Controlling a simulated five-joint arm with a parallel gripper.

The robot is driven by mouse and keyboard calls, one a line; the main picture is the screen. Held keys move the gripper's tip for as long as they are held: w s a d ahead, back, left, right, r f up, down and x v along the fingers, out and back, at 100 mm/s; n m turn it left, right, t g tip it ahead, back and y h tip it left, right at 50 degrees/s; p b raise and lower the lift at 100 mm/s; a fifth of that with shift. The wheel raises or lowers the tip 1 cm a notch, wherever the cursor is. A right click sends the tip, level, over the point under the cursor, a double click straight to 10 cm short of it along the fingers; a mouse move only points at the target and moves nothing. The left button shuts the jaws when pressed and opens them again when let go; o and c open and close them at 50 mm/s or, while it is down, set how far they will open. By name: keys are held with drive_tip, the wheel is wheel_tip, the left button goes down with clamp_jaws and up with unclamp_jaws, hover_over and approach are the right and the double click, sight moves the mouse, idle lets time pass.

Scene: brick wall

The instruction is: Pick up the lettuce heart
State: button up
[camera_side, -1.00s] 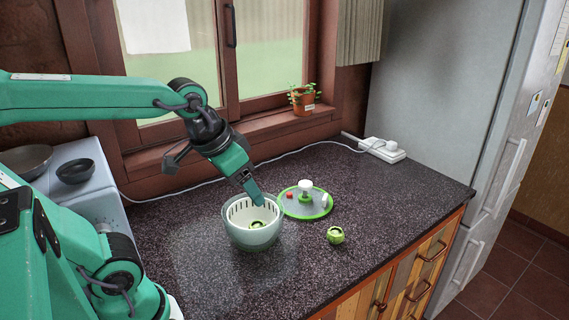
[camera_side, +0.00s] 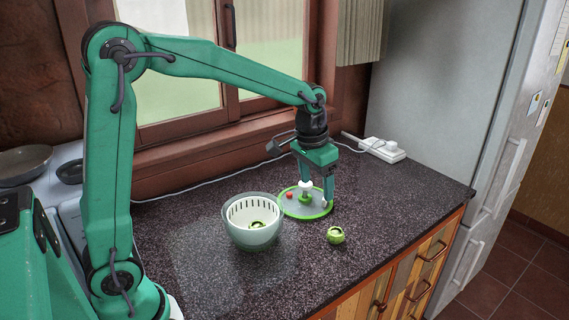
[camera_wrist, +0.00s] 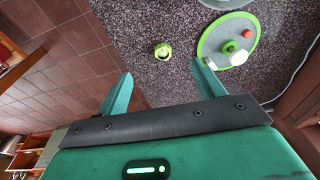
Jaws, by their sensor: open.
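A small green lettuce heart (camera_side: 335,235) lies on the dark countertop, right of the white spinner bowl (camera_side: 252,232). Another green piece (camera_side: 257,224) lies inside that bowl. My gripper (camera_side: 317,192) is open and empty, above the green-rimmed lid (camera_side: 320,208), behind the lettuce heart on the counter. In the wrist view, that lettuce heart (camera_wrist: 163,51) shows ahead of and between the open fingers (camera_wrist: 160,88), apart from them.
The lid has a white knob (camera_side: 305,186) and a red part (camera_side: 290,195). A white power strip (camera_side: 383,149) with a cable lies at the back right. The counter's front edge (camera_side: 400,252) is close to the lettuce heart. The counter left of the bowl is clear.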

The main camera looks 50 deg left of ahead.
drive_tip(key=g, duration=0.2)
hover_over(336, 231)
wheel_tip(336, 231, down, 11)
drive_tip(key=shift+w+f, duration=0.1)
drive_tip(key=shift+s+f, duration=0.2)
drive_tip(key=shift+f, duration=3.65)
drive_tip(key=c, duration=1.1)
drive_tip(key=shift+o, duration=0.2)
drive_tip(key=shift+r, duration=0.2)
drive_tip(key=shift+r, duration=0.55)
drive_tip(key=r, duration=0.3)
drive_tip(key=shift+s+d+r, duration=0.1)
drive_tip(key=shift+s+d, duration=0.05)
drive_tip(key=shift+d, duration=0.25)
drive_tip(key=s+d+r, duration=0.5)
drive_tip(key=d+r, duration=0.1)
drive_tip(key=d, duration=0.3)
drive_tip(key=shift+s+r, duration=0.2)
drive_tip(key=shift+s, duration=0.2)
